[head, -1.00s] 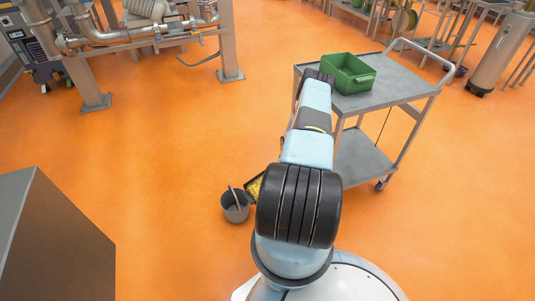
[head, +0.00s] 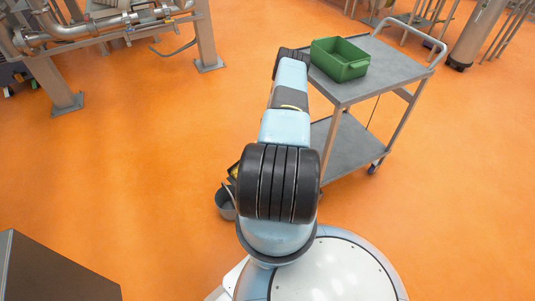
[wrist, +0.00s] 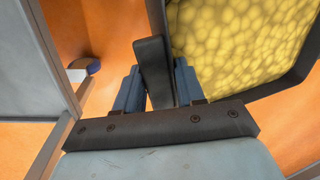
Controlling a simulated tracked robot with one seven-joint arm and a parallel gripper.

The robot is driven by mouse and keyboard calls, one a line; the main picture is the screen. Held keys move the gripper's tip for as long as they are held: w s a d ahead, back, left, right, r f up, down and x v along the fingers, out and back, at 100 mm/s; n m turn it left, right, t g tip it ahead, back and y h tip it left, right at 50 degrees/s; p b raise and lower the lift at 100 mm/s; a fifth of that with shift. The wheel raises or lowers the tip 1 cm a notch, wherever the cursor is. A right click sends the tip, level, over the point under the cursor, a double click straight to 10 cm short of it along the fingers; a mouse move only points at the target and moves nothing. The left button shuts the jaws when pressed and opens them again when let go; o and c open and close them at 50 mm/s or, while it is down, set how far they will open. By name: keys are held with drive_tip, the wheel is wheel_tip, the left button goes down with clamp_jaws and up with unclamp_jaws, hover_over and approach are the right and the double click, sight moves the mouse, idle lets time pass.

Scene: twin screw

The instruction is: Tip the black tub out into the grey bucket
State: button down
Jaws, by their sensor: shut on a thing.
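My gripper (wrist: 158,85) is shut on the black handle of the black tub (wrist: 158,12) in the wrist view. The tub is full of yellow rounded pieces (wrist: 235,42). In the head view a small part of the tub (head: 233,170) shows left of my arm, which hides the rest and my gripper. The grey bucket (head: 225,203) stands on the orange floor just below the tub in the picture, partly hidden by my arm. I cannot tell how high the tub is above it.
A grey cart (head: 385,75) with a lower shelf stands to the right and carries a green crate (head: 339,58). A dark box-like cabinet (head: 50,270) is at the lower left. Steel pipework (head: 110,22) stands at the back left. The floor between is clear.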

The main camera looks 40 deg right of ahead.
drive_tip(key=shift+r, duration=0.15)
drive_tip(key=shift+w+a+r, duration=0.1)
drive_tip(key=shift+a+r, duration=0.05)
drive_tip(key=shift+a+r+h, duration=0.2)
drive_tip(key=shift+r+h, duration=0.65)
drive_tip(key=shift+r, duration=0.8)
drive_tip(key=shift+a+r+h, duration=0.2)
drive_tip(key=shift+r+h, duration=0.65)
drive_tip(key=shift+r, duration=0.8)
drive_tip(key=shift+a+r+h, duration=0.15)
drive_tip(key=shift+r+h, duration=0.15)
drive_tip(key=shift+r, duration=0.25)
drive_tip(key=a+r+h, duration=0.2)
drive_tip(key=a+r, duration=0.2)
drive_tip(key=r, duration=0.2)
drive_tip(key=shift+r, duration=0.4)
